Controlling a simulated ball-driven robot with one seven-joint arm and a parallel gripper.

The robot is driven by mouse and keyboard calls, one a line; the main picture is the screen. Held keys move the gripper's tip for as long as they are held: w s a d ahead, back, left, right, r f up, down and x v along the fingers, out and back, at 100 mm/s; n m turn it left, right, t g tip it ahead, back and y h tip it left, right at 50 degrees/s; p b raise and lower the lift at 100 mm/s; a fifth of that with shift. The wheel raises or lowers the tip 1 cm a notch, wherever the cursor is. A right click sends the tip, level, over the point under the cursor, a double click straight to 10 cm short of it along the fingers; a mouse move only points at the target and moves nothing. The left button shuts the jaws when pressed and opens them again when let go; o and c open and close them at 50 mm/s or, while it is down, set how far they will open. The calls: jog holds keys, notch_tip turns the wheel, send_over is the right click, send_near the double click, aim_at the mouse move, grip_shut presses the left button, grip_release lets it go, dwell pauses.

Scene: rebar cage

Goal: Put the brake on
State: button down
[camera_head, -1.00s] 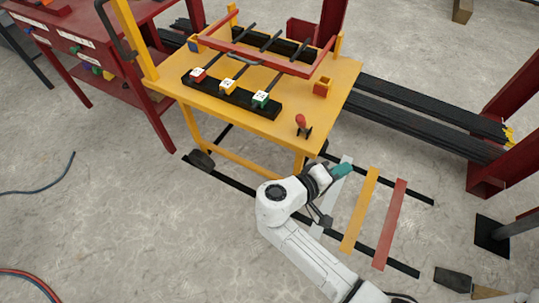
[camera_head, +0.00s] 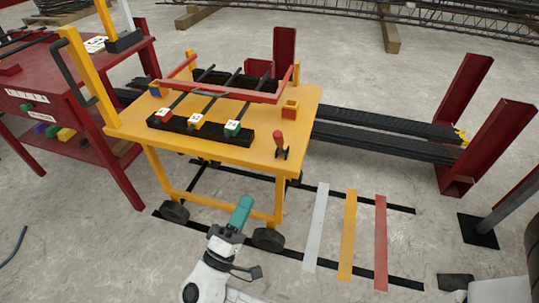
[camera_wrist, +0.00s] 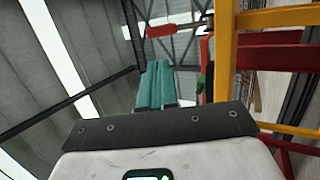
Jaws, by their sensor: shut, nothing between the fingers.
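A yellow cart (camera_head: 250,154) stands on black floor lines with wheels at its feet. A small lever with a red grip (camera_head: 278,136) and dark base is on the cart top near its front right corner; the grip stands nearly upright. I take it to be the brake. In the wrist view a red grip (camera_wrist: 161,30) shows beyond the fingers, with the yellow frame at right. My gripper (camera_head: 245,203), with teal fingers, is shut and empty. It points upward in front of the cart, below the tabletop and left of the lever, apart from it.
On the cart top are a black holder (camera_head: 185,130) with numbered blocks, rods and a red frame (camera_head: 225,92). A red table (camera_head: 80,103) stands at left. White, yellow and red floor strips (camera_head: 347,235) lie at right.

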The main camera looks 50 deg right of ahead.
aim_at(275, 140)
jog(key=x, duration=1.4)
jog(key=shift+r+p, duration=0.15)
jog(key=shift+p, duration=0.2)
jog(key=r+p, duration=0.1)
jog(key=d+y+p, duration=0.1)
jog(key=p, duration=0.1)
jog(key=shift+w+r+n, duration=0.25)
jog(key=shift+r+n, duration=0.05)
jog(key=shift+r, duration=0.1)
jog(key=w+d+r+n+g+y+p, duration=0.1)
jog(key=w+d+r+y+p, duration=0.1)
jog(key=d+y+p, duration=0.6)
jog(key=shift+w+d+n+y+p, duration=0.35)
jog(key=shift+w+y+p, duration=0.2)
jog(key=shift+p, duration=2.85)
jog(key=shift+r, duration=0.1)
